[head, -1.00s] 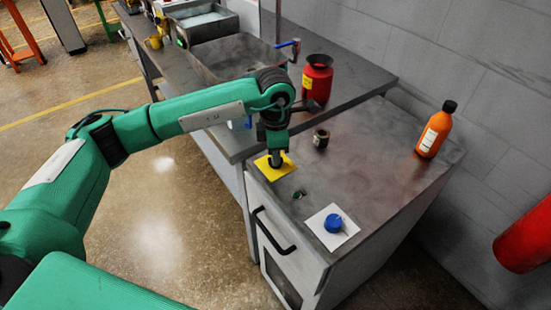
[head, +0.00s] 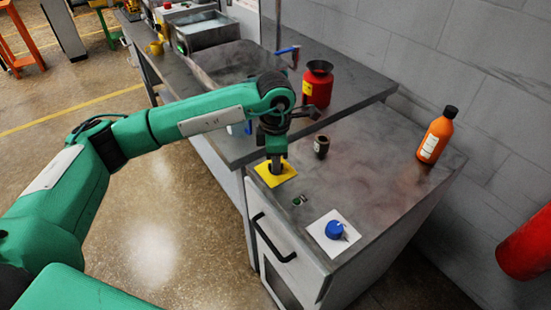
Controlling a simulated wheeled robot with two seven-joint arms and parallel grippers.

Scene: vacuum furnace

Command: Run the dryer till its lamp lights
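The grey cabinet with a black door handle (head: 272,240), which I take to be the dryer, stands in the middle right. On its top are a yellow square plate (head: 288,174), a blue knob (head: 335,229) on a white plate (head: 323,240), and a small dark green part (head: 299,200) between them, possibly the lamp. I cannot see it glowing. My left gripper (head: 276,163) points straight down onto the yellow plate, its fingers together as one narrow column. Its tip hides the plate's middle, and I cannot tell whether it presses. My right gripper is out of view.
A small dark jar (head: 321,146) and an orange bottle (head: 435,136) stand on the cabinet top. A red canister (head: 317,84) and a grey basin (head: 235,62) are on the bench behind. A red cylinder (head: 525,247) juts in at right.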

